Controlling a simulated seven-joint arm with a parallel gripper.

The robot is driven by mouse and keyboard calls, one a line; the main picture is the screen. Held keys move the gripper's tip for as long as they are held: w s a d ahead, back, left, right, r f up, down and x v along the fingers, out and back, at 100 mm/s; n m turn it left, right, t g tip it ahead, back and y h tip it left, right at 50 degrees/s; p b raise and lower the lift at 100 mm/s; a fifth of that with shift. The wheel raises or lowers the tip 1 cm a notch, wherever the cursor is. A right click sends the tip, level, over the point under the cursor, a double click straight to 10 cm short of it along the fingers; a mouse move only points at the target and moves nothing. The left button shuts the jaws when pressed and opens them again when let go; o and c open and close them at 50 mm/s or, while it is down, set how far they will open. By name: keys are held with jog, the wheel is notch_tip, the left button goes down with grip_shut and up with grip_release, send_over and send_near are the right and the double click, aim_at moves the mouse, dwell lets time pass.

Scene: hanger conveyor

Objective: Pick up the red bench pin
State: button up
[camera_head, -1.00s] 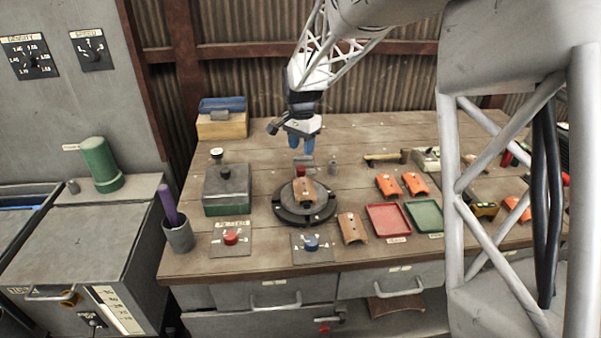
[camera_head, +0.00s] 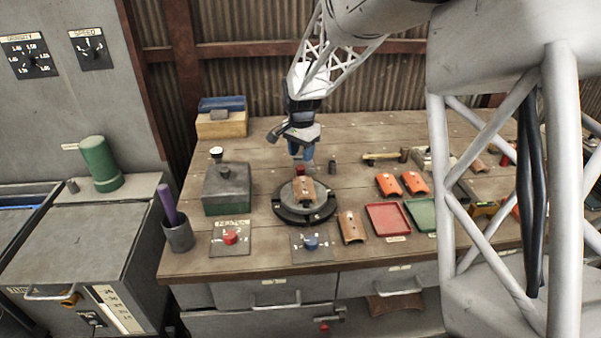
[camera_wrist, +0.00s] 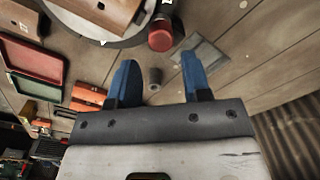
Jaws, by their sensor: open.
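The red bench pin (camera_head: 300,170) stands on the bench just behind the round dark turntable (camera_head: 276,207). In the wrist view its round red top (camera_wrist: 160,38) shows beyond the fingertips, close to the turntable's edge. My gripper (camera_head: 301,154) hangs above and slightly behind the pin, with its blue fingers pointing down. In the wrist view my gripper (camera_wrist: 158,62) is open and empty, its fingers apart. The pin's top lies ahead of the gap between them, not touching either finger. The pin's lower part is mostly hidden.
A small grey cylinder (camera_head: 332,165) stands right of the pin. A curved brown piece (camera_head: 303,190) sits on the turntable. A grey box (camera_head: 227,190) is at left; red (camera_head: 388,222) and green (camera_head: 424,215) trays are at right. Bench behind the gripper is fairly clear.

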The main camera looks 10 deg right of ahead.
aim_at(300, 167)
jog(key=shift+a+f, duration=0.1)
jog(key=shift+f, duration=2.45)
jog(key=c, duration=0.6)
jog(key=shift+c, duration=0.2)
notch_tip(300, 167, up, 10)
jog(key=shift+r, duration=0.4)
jog(key=shift+r, duration=0.75)
